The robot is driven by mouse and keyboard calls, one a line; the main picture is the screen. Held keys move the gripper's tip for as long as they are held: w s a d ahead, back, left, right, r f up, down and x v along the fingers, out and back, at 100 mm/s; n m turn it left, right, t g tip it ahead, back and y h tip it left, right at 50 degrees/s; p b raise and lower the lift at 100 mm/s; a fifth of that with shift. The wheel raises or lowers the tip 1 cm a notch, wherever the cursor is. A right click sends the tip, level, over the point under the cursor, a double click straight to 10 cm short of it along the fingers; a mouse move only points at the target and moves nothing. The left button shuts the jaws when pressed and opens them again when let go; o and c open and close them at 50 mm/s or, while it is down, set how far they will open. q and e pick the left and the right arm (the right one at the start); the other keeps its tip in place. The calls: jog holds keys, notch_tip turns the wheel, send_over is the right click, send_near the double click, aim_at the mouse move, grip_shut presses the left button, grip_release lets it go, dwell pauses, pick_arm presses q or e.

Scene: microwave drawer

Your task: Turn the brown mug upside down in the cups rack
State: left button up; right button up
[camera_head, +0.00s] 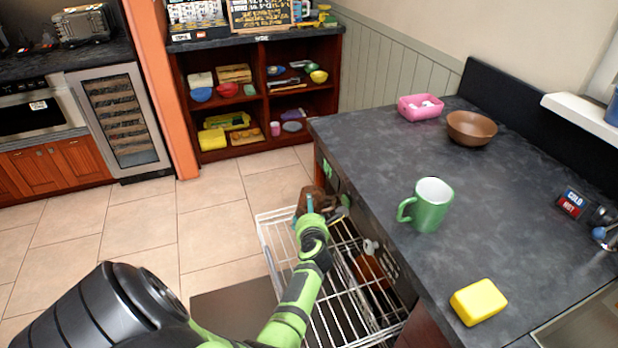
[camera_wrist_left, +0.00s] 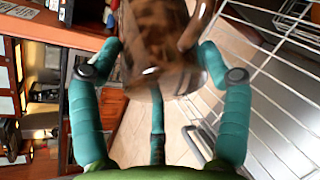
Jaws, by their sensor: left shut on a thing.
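My left gripper (camera_head: 312,203) is shut on the brown mug (camera_head: 303,197) at the far end of the white wire cups rack (camera_head: 335,305). In the left wrist view the shiny brown mug (camera_wrist_left: 155,45) sits between the teal fingers of my left gripper (camera_wrist_left: 158,52), its handle (camera_wrist_left: 196,22) toward the right finger. The rack's wires (camera_wrist_left: 270,75) show to the right of the mug. I cannot tell which way the mug's opening points, or whether it touches the rack. Fingers hide part of it. My right gripper is not in view.
The dark counter (camera_head: 470,225) stands right of the rack, with a green mug (camera_head: 432,208) near its edge, a yellow sponge (camera_head: 478,301), a brown bowl (camera_head: 471,128) and a pink container (camera_head: 420,107). Another brown item (camera_head: 372,271) lies inside the rack. Tiled floor (camera_head: 215,235) is clear to the left.

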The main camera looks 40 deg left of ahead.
pick_arm(q)
jog(key=shift+r, duration=0.3)
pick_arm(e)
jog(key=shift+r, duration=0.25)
pick_arm(q)
jog(key=shift+w+m+g+y, duration=0.1)
jog(key=shift+m+g+y, duration=0.2)
jog(key=shift+m, duration=0.5)
jog(key=m+g+y, duration=0.1)
jog(key=m, duration=0.1)
jog(key=shift+m, duration=0.4)
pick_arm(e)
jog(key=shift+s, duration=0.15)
pick_arm(q)
jog(key=m+y+b, duration=0.1)
jog(key=m+y, duration=0.1)
jog(key=m, duration=0.1)
jog(key=shift+f+g+b, duration=0.2)
jog(key=shift+g+b, duration=0.2)
jog(key=shift+m, duration=0.6)
jog(key=shift+r+y, duration=0.2)
jog(key=shift+y, duration=0.1)
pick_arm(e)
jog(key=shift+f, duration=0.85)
